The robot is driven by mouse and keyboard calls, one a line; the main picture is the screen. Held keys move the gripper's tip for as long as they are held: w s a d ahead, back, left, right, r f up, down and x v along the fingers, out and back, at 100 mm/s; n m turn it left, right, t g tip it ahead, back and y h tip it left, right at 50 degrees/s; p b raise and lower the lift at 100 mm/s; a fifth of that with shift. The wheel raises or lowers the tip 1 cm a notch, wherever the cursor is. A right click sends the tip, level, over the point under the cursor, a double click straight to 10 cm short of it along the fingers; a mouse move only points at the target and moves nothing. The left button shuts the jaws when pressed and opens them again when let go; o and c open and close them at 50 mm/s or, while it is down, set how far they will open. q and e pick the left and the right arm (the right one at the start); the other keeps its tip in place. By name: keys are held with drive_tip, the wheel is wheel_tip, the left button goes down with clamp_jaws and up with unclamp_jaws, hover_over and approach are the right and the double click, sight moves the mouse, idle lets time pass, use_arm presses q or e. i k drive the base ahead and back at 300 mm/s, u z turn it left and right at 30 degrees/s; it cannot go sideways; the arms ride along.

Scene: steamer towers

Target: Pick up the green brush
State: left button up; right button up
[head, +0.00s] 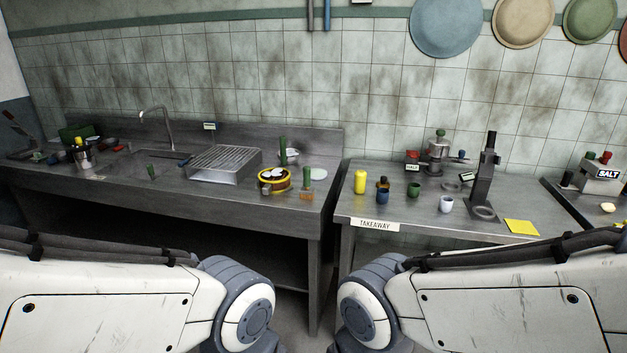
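An upright green handle (307,177) with a brown-orange lower part stands near the right end of the sink counter and looks like a green brush. Another upright green handle (283,147) stands behind it, by a white bowl (292,154). A small green item (151,172) shows in the sink area at the left. The parts are too small to tell for certain which one is the brush. Neither of my grippers is in view; only my two arms show at the bottom, well short of the counter.
A gap separates this counter from the takeaway table (400,210), which holds a yellow bottle (360,182) and cups.

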sight(306, 192)
drive_tip(key=u, duration=0.5)
drive_tip(key=i, duration=1.4)
drive_tip(key=z, duration=0.3)
drive_tip(key=i, duration=1.2)
drive_tip(key=z, duration=0.7)
